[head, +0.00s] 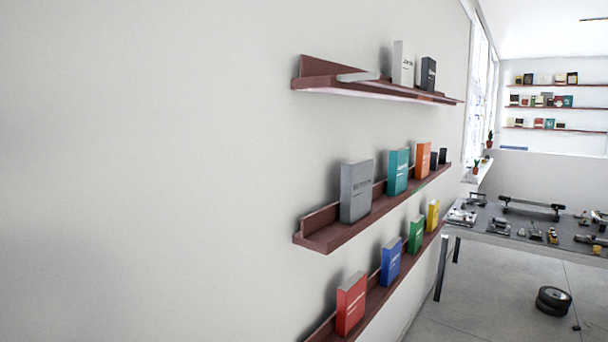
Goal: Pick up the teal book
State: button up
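The teal book (398,172) stands upright on the middle wall shelf (330,236). It is between a larger grey book (356,190) on its left and an orange book (423,159) on its right. Its cover faces outward, with white lettering too small to read. My gripper is not in this view.
The upper shelf (345,86) holds a white and a dark book. The lower shelf (377,297) holds red, blue, green and yellow books. A table (490,237) with mechanical parts stands at the right. Black wheels (553,300) lie on the floor near it.

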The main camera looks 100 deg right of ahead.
aim_at(398, 162)
jog(key=z, duration=4.2)
jog(key=i+l+u, duration=0.1)
jog(key=u, duration=0.4)
jog(key=i+l+u, duration=0.15)
jog(key=l, duration=0.2)
jog(key=i+l+u, duration=0.15)
jog(key=l, duration=0.2)
jog(key=i+l+u, duration=0.15)
jog(key=l, duration=0.2)
jog(key=i+l+u, duration=0.1)
jog(key=l, duration=0.3)
jog(key=i+l+u, duration=0.15)
jog(key=l, duration=0.25)
